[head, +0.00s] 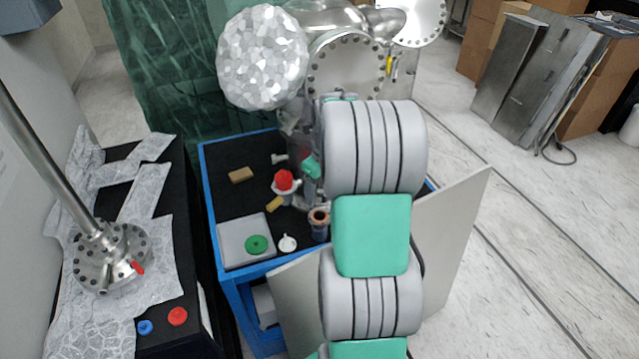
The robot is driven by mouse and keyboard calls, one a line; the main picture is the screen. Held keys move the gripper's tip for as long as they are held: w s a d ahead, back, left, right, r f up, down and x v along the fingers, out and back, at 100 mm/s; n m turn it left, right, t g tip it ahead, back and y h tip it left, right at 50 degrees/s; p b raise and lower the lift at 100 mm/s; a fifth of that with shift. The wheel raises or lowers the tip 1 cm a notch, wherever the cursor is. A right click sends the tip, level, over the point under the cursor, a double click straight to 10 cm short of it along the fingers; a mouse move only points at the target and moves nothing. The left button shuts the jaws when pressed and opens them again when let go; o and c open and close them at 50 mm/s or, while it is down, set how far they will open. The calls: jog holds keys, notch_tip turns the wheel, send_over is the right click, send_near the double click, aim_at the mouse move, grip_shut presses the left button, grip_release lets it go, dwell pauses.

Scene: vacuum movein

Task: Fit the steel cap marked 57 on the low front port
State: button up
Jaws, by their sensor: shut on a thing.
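The steel vacuum chamber stands at the back of the blue-framed cart (207,190). It shows a large bolted flange (345,68) and, left of it, a round foil-covered end (262,58). My grey and green arm covers the chamber's lower front, so I cannot make out the low front port. My gripper is hidden behind my own arm, and so is anything in it. I see no steel cap with a readable 57. A small upright fitting with a copper-coloured rim (319,220) stands on the cart just left of my arm.
The cart's black top holds a tan block (241,175), a red-capped fitting (284,182), a yellow piece (274,204), a white cap (288,243) and a green disc (256,245) on a grey case (236,232). A foil-covered bench with a steel tube (60,180) stands left.

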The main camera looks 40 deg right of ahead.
jog(key=shift+f+b, duration=2.2)
jog(key=shift+f, duration=0.4)
jog(key=shift+w+f, duration=0.1)
jog(key=shift+f, duration=0.4)
jog(key=shift+p, duration=0.3)
jog(key=shift+f+b, duration=0.35)
jog(key=shift+f, duration=0.25)
jog(key=o, duration=1.6)
jog(key=shift+c, duration=0.2)
jog(key=r, duration=0.5)
jog(key=s+r+b, duration=0.1)
jog(key=r, duration=0.1)
jog(key=shift+r, duration=0.4)
